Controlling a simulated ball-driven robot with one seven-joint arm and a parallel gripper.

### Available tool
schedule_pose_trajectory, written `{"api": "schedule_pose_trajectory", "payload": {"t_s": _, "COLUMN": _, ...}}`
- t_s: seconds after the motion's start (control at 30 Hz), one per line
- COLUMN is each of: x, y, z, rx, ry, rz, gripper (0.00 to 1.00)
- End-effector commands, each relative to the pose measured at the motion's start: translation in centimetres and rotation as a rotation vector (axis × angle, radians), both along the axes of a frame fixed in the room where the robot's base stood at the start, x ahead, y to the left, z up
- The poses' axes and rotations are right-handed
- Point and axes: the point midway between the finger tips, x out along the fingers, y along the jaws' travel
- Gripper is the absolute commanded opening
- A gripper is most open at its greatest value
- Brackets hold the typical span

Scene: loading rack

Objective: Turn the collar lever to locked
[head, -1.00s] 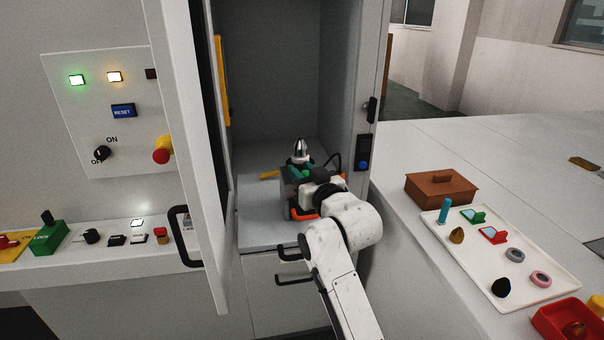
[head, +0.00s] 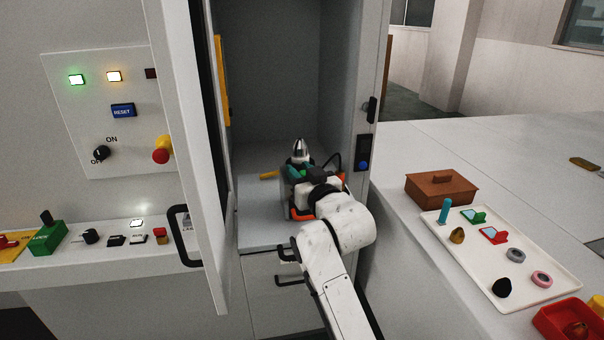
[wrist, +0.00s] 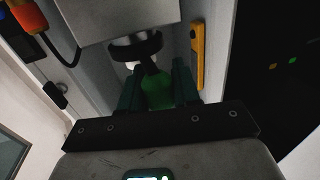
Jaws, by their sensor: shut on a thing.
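The collar lever (wrist: 157,92) shows as a green grip in the wrist view, between the two teal fingers of my gripper (wrist: 157,86). My gripper is shut on it. The dark collar (wrist: 135,47) is just beyond the lever, under a grey block. In the head view my gripper (head: 296,171) is inside the open cabinet, in front of a silver-topped fitting (head: 299,149). My wrist hides most of the lever and collar there. I cannot tell the lever's exact angle.
The cabinet door (head: 190,150) stands open at left, with a black handle (head: 184,235). The cabinet's right wall is close to my arm. A yellow bar (wrist: 197,55) is right of the lever in the wrist view. A white tray (head: 470,262) with small parts lies at right.

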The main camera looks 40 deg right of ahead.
Motion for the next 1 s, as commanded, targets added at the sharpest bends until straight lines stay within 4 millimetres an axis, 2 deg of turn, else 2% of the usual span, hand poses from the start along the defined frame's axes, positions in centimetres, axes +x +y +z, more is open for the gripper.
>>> {"api": "schedule_pose_trajectory", "payload": {"t_s": 0.03, "x": 0.4, "y": 0.5, "z": -1.2, "rx": 0.01, "ry": 0.02, "rz": -0.002, "gripper": 0.0}}
{"api": "schedule_pose_trajectory", "payload": {"t_s": 0.53, "x": 1.9, "y": 1.6, "z": -1.7, "rx": 0.009, "ry": 0.012, "rz": -0.248, "gripper": 0.0}}
{"api": "schedule_pose_trajectory", "payload": {"t_s": 1.0, "x": 3.0, "y": 1.9, "z": -1.2, "rx": 0.009, "ry": 0.014, "rz": -0.437, "gripper": 0.0}}
